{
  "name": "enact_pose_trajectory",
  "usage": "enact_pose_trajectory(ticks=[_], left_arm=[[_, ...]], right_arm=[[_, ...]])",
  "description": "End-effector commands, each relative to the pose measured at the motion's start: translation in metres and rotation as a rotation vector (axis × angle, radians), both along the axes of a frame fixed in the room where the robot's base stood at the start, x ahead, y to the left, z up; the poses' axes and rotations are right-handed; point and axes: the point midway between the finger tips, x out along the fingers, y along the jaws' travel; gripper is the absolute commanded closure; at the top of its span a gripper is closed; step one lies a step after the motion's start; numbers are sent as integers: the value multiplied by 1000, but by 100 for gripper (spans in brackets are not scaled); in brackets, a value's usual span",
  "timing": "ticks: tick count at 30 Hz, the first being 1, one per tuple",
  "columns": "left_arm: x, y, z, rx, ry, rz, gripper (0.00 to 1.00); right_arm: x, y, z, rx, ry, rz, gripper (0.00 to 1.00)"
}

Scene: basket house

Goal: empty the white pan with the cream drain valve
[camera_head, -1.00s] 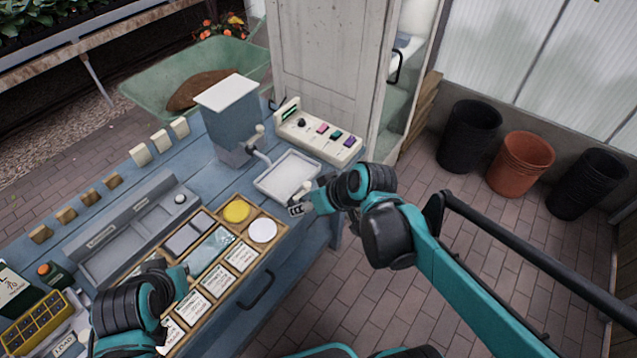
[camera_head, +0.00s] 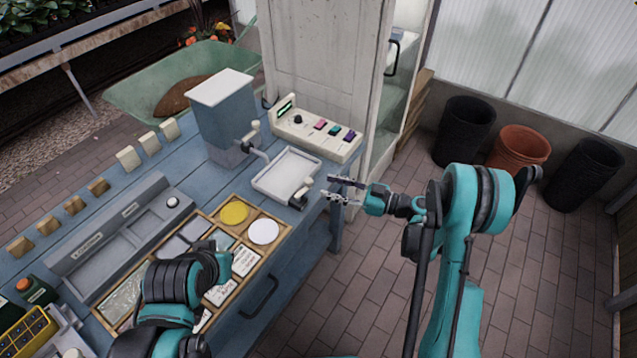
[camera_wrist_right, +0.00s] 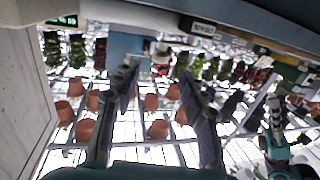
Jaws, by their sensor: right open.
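The white pan (camera_head: 284,174) is a shallow square tray at the right end of the blue bench, below the spout of the grey hopper (camera_head: 222,112). Its inside looks plain and pale; I cannot tell whether it holds liquid. A small cream valve knob (camera_head: 308,182) sits at its right front corner, above a dark fitting. My right gripper (camera_head: 338,189) is open and empty, just right of the valve and beyond the bench edge, apart from it. In the wrist view its spread fingers (camera_wrist_right: 161,85) have nothing between them. My left gripper, over the card tray, is mostly hidden by its wrist.
A cream control box (camera_head: 318,135) with coloured buttons stands behind the pan. A wooden tray (camera_head: 205,212) with discs and cards lies left of it. A white cabinet (camera_head: 322,60) rises behind. Paved floor right of the bench is free up to the pots (camera_head: 520,147).

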Motion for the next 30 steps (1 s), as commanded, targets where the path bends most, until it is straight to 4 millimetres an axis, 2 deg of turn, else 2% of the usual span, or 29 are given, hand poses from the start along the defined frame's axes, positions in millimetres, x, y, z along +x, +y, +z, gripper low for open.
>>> enact_pose_trajectory(ticks=[5,15,19,26,27,30], left_arm=[[0,0,-6,0,0,0,100],[0,0,-21,0,0,0,100],[0,0,-22,0,0,0,100],[0,0,-22,0,0,0,100],[0,0,-22,0,0,0,100],[0,0,-22,0,0,0,100]], right_arm=[[6,17,-2,4,-11,6,57],[27,63,-3,3,-8,3,57],[30,70,-1,3,-8,2,57],[31,71,-1,3,-8,1,57],[31,71,-1,3,-8,1,60],[31,71,-1,3,-8,1,86]])
